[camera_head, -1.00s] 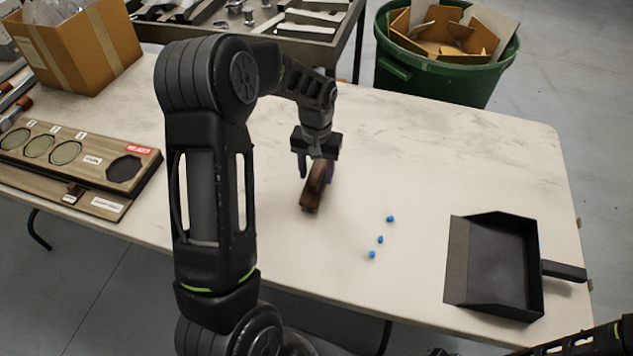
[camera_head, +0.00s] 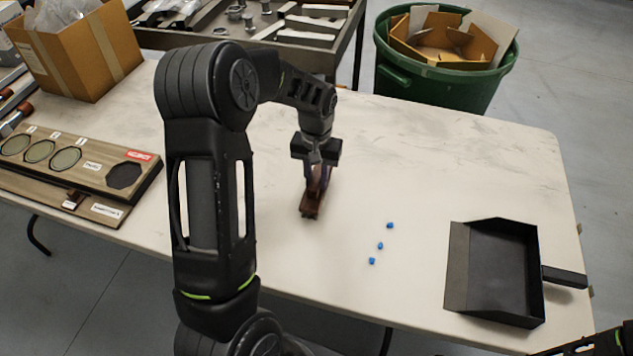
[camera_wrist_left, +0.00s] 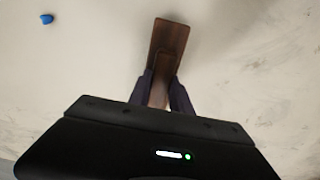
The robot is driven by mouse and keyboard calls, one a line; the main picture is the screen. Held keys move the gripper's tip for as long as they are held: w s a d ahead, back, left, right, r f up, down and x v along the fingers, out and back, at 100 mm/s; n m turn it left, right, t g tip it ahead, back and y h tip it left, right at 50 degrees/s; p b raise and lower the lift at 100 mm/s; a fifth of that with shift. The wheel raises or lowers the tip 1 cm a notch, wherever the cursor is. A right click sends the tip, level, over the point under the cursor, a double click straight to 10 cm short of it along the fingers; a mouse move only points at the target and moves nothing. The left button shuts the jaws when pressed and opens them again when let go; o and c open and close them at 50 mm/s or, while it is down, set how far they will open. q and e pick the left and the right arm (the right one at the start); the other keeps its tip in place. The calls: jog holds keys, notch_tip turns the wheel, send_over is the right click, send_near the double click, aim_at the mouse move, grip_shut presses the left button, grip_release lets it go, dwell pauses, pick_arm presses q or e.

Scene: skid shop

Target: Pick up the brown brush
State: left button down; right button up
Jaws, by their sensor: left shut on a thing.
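The brown brush (camera_head: 310,209) is on the pale table under my left gripper (camera_head: 316,182). In the left wrist view the brush (camera_wrist_left: 168,42) lies lengthwise between the two dark fingers of the gripper (camera_wrist_left: 162,92). The fingers are shut on the brush from both sides. Part of the brush is hidden by the gripper body, and I cannot tell whether it is clear of the table. My right gripper is not in view; only a bit of my right arm shows at the lower right.
Several small blue pieces (camera_head: 380,245) lie right of the brush. A black dustpan (camera_head: 500,270) lies at the table's right end. A wooden board with round recesses (camera_head: 92,165) and a cardboard box (camera_head: 75,60) are at left. A green bin (camera_head: 440,85) stands behind the table.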

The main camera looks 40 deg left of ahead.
aim_at(317, 177)
pick_arm(q)
notch_tip(317, 177, up, 10)
jog(key=shift+b, duration=0.4)
dwell(0.4)
